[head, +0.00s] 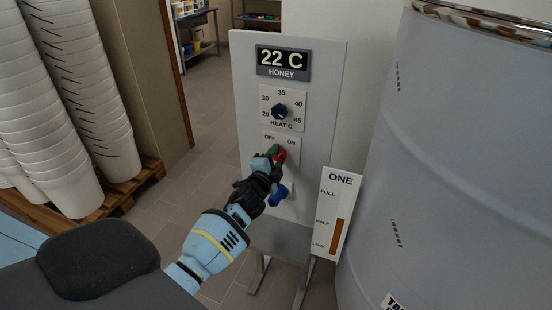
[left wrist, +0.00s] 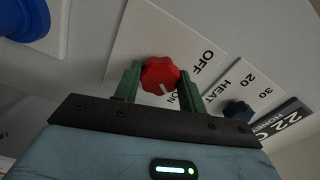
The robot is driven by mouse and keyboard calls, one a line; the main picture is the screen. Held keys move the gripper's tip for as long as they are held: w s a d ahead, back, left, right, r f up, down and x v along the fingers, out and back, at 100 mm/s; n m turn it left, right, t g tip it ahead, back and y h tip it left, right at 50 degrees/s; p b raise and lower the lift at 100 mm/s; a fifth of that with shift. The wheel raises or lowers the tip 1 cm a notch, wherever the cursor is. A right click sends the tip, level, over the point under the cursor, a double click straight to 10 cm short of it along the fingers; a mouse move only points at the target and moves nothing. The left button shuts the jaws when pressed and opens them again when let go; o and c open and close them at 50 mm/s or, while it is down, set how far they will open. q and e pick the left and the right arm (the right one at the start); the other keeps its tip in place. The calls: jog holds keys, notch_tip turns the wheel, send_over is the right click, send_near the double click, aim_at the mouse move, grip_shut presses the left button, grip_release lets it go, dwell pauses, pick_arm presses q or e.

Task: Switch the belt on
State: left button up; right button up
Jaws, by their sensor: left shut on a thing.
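The red knob (head: 282,157) sits on the switch plate (head: 268,145) marked OFF and ON, on a grey upright panel (head: 318,90). In the left wrist view the red knob (left wrist: 160,74) has a white mark that points towards the word ON. My left gripper (head: 275,155) is shut on this knob, with one green finger on each side in the left wrist view (left wrist: 158,82). Part of the knob is hidden by the gripper in the head view. My right gripper is not in view.
Above are a dark blue heat knob (head: 282,111) and a display (head: 283,62) reading 22 C, HONEY. A blue handle (head: 278,195) is just below my gripper. A large grey tank (head: 450,160) stands close right, with a level gauge (head: 337,210). White bucket stacks (head: 65,100) stand left.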

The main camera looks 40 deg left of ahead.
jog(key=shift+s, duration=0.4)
pick_arm(q)
jog(key=o, duration=1)
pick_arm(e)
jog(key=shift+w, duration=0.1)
pick_arm(q)
jog(key=shift+s, duration=0.1)
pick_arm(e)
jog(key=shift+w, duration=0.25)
pick_arm(q)
jog(key=shift+s, duration=0.25)
jog(key=v, duration=0.7)
jog(key=shift+s, duration=0.1)
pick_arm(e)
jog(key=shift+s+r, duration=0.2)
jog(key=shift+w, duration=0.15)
